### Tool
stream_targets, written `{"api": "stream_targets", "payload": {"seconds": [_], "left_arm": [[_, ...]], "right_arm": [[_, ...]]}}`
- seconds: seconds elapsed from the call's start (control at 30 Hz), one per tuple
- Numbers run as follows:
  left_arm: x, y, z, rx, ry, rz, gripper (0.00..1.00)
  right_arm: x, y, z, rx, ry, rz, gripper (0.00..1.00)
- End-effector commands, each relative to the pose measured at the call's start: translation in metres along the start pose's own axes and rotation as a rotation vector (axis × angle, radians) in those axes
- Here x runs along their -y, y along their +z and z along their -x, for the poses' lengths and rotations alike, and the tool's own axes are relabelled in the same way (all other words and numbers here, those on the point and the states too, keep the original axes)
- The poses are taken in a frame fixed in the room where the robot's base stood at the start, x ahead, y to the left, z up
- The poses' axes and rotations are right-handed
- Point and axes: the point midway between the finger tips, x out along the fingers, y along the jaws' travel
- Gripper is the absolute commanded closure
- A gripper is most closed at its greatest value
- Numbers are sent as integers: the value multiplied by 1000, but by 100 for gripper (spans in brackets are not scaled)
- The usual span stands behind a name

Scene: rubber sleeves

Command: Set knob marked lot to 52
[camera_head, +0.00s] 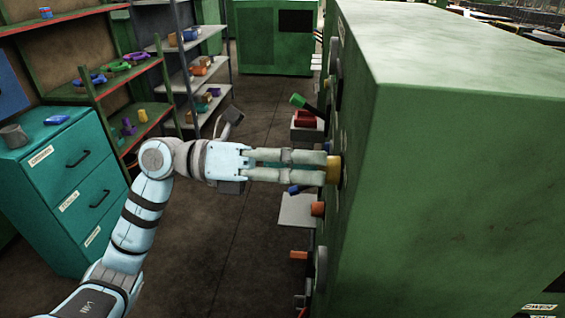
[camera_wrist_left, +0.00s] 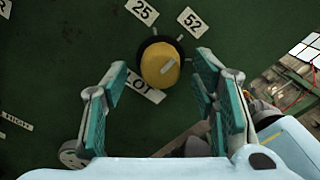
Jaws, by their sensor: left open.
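The yellow knob (camera_wrist_left: 158,68) marked LOT sits on a dark round base on the green panel. Its LOT label (camera_wrist_left: 145,87) is just below it in the left wrist view, with the 25 label (camera_wrist_left: 142,11) above left and the 52 label (camera_wrist_left: 192,22) above right. A short pale mark lies on the knob's face; which label it points at is hard to tell. My left gripper (camera_wrist_left: 161,72) is open, its fingers on either side of the knob with gaps visible. In the head view the knob (camera_head: 334,169) is at the tips of my left gripper (camera_head: 322,164). My right gripper is not in view.
The large green cabinet (camera_head: 460,150) fills the right side and carries other controls, including a green-handled lever (camera_head: 298,101) and an orange knob (camera_head: 318,209). Teal drawers (camera_head: 75,185) and shelves stand at left. The floor between is clear.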

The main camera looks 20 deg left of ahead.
Motion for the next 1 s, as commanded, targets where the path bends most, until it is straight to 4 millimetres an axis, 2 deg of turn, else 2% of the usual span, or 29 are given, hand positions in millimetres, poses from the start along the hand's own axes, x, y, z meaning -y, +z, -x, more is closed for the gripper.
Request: {"api": "stream_targets", "payload": {"seconds": [0.3,0.4,0.57,1.0], "left_arm": [[-2,0,79,-2,13,6,47],[-2,-1,97,-4,10,6,47],[0,0,108,1,4,1,47],[0,0,108,2,2,1,47]], "right_arm": [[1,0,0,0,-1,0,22],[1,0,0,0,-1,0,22],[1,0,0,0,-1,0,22],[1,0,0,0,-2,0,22]]}}
